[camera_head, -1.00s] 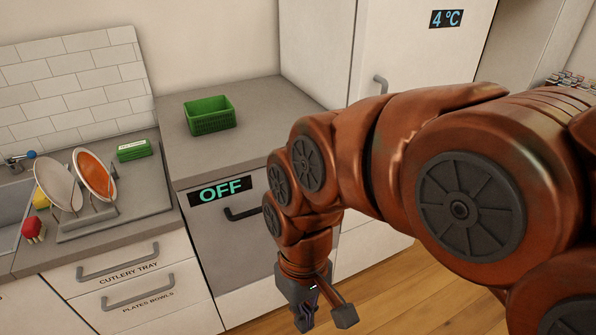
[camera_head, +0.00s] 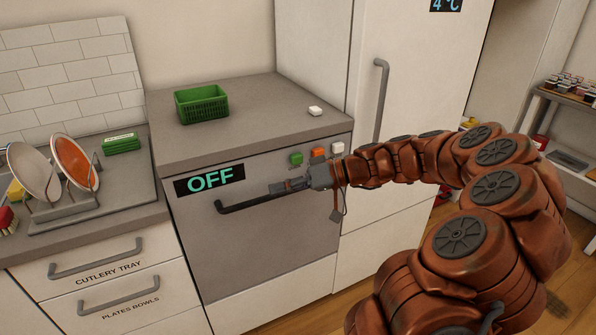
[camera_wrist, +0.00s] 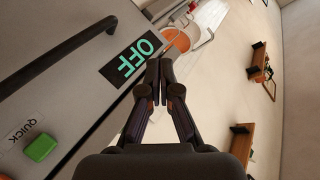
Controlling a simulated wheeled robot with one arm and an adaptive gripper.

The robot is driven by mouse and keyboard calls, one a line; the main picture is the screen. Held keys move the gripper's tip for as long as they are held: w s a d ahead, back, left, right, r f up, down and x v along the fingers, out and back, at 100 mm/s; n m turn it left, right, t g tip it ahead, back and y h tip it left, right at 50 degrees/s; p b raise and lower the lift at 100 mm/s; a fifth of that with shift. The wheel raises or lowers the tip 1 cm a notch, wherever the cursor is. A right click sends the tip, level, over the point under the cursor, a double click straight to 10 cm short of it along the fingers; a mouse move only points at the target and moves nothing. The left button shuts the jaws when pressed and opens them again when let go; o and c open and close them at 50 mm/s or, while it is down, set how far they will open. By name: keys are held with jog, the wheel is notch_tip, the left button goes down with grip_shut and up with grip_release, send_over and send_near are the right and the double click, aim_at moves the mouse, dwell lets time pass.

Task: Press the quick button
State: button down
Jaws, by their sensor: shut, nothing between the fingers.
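The green quick button (camera_head: 296,159) is on the dishwasher's front panel (camera_head: 255,166), left of an orange button (camera_head: 318,152) and a white button (camera_head: 337,148). In the wrist view the green button (camera_wrist: 40,147) is at lower left beside the label QUICK (camera_wrist: 18,135). My gripper (camera_head: 276,188) is shut and empty, pointing left in front of the panel, just below the green button in the head view. In the wrist view its fingertips (camera_wrist: 158,68) meet near the OFF display (camera_wrist: 130,60); the button lies to their lower left, apart from them. Contact with the panel cannot be told.
The dishwasher handle (camera_head: 240,207) runs below the OFF display (camera_head: 210,180), close to my gripper. A green basket (camera_head: 202,104) and a small white item (camera_head: 315,111) are on the counter above. A fridge (camera_head: 415,100) stands at right; a dish rack (camera_head: 75,212) is at left.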

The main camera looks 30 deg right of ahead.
aim_at(297, 159)
jog(key=d+f+m+t, duration=0.1)
jog(key=d+f+t, duration=0.1)
jog(key=d, duration=0.4)
jog(key=w+d+f+m+t+h+b, duration=0.1)
jog(key=d+f+t, duration=0.1)
jog(key=d, duration=0.5)
jog(key=shift+w+f+t+h+b, duration=0.15)
jog(key=shift+f+t+h+b, duration=0.2)
jog(key=shift+t, duration=0.15)
jog(key=shift+d, duration=0.1)
jog(key=w+p, duration=0.2)
jog(key=w, duration=0.6)
jog(key=shift+w+d, duration=0.35)
jog(key=shift+w, duration=0.05)
jog(key=shift+p, duration=0.3)
jog(key=shift+w+f+b, duration=0.1)
jog(key=shift+w+b, duration=0.2)
jog(key=shift+b, duration=0.3)
